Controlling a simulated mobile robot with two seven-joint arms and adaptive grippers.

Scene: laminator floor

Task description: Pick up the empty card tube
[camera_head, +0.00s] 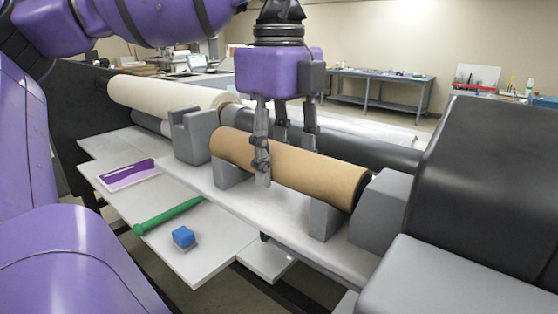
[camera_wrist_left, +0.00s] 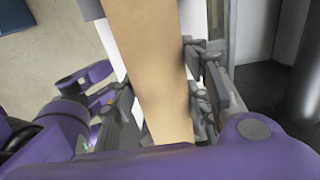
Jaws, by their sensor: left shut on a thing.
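The brown card tube (camera_head: 315,175) lies along grey cradle blocks on the light shelf of the machine in the head view. My left gripper (camera_head: 283,160) comes down from above and is shut on the tube near its middle, with fingers on the near and far sides. In the left wrist view the tube (camera_wrist_left: 155,65) runs between the fingers of the same gripper (camera_wrist_left: 160,100). The tube still appears to be at the cradle blocks; I cannot tell whether it touches them. My right gripper is not in view.
A cream roll (camera_head: 165,95) lies behind to the left. A green-handled tool (camera_head: 168,214), a blue block (camera_head: 183,237) and a purple-and-white box (camera_head: 127,174) lie on the front shelf (camera_head: 205,265). A dark machine housing (camera_head: 485,180) stands at the right. A workbench (camera_head: 375,85) is at the back.

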